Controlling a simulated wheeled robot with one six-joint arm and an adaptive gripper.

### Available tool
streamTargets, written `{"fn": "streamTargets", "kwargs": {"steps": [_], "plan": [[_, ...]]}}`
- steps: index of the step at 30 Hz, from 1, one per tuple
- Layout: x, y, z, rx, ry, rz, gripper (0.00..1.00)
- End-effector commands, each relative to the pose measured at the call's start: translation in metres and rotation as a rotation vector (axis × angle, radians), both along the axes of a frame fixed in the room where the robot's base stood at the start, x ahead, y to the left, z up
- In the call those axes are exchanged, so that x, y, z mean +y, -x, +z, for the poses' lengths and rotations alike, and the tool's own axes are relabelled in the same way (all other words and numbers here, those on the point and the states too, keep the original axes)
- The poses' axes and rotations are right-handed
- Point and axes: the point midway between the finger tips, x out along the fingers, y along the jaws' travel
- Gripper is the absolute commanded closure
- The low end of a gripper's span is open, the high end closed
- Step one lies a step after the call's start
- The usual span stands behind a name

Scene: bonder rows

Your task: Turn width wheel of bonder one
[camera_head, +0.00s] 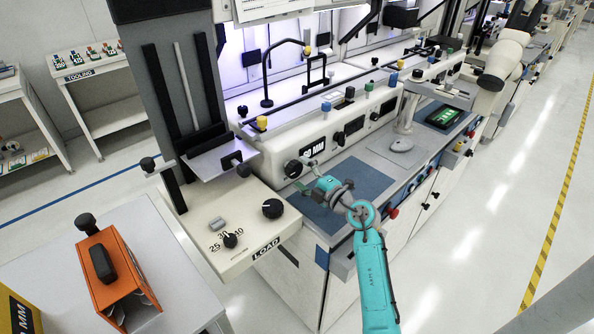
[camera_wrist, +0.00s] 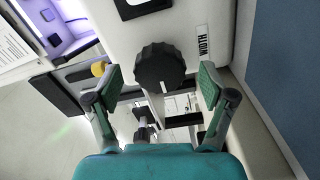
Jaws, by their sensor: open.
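The width wheel (camera_wrist: 160,67) is a black ribbed knob on the bonder's white front panel, beside an upside-down WIDTH label (camera_wrist: 203,40). In the head view the wheel (camera_head: 293,168) sits at the panel's left end, left of the 60 MM display (camera_head: 313,147). My gripper (camera_head: 308,173) is open and empty, close in front of the wheel. In the wrist view my gripper's fingers (camera_wrist: 160,78) stand apart on either side of the wheel, with a gap on both sides. I cannot tell how deep the fingertips reach around it.
The LOAD unit (camera_head: 225,235), with its black knobs, stands left of the gripper. A blue mat (camera_head: 362,178) covers the worktop below the panel. An orange box (camera_head: 118,268) stands on a grey surface at the lower left. The aisle floor (camera_head: 470,250) at right is clear.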

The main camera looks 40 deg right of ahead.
Motion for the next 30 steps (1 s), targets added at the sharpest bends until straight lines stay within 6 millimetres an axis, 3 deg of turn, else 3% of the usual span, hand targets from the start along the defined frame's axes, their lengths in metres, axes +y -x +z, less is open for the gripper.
{"fn": "streamTargets", "kwargs": {"steps": [6, 13, 19, 30], "plan": [[-0.002, 0.046, -0.002, 0.002, -0.001, -0.004, 0.18], [-0.004, 0.082, -0.001, 0.001, -0.001, -0.003, 0.18], [-0.004, 0.094, -0.001, 0.000, -0.001, -0.002, 0.18], [-0.003, 0.095, 0.000, 0.000, -0.001, 0.000, 0.18]]}}
